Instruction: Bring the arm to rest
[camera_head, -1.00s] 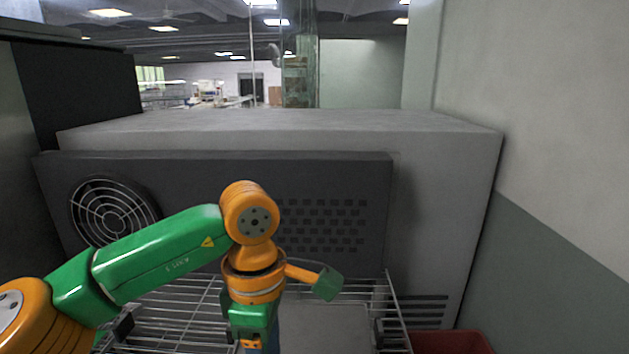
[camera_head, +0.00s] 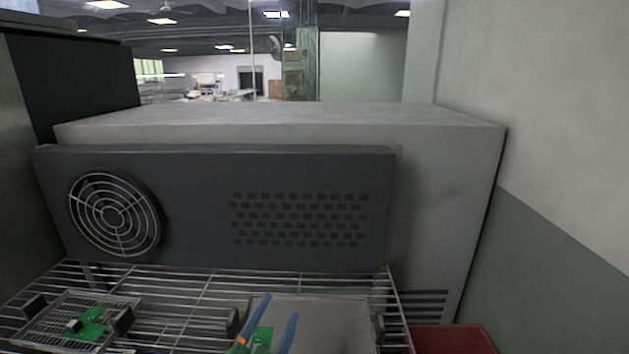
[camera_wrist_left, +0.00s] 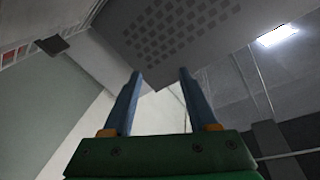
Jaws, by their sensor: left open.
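My left gripper (camera_head: 280,306) shows at the bottom middle of the head view, with its two blue fingers apart and pointing up. Nothing is between them. In the left wrist view the same gripper (camera_wrist_left: 159,74) is open and empty, its fingers reaching up towards a grey perforated panel. The rest of my left arm is out of the head view, below the frame. My right gripper is in neither view.
A wire rack (camera_head: 190,290) spans the front. On it are a small fixture with a green board (camera_head: 92,325) and a flat grey plate (camera_head: 335,315). A big grey machine (camera_head: 450,180) stands behind. A red bin (camera_head: 455,340) is at lower right.

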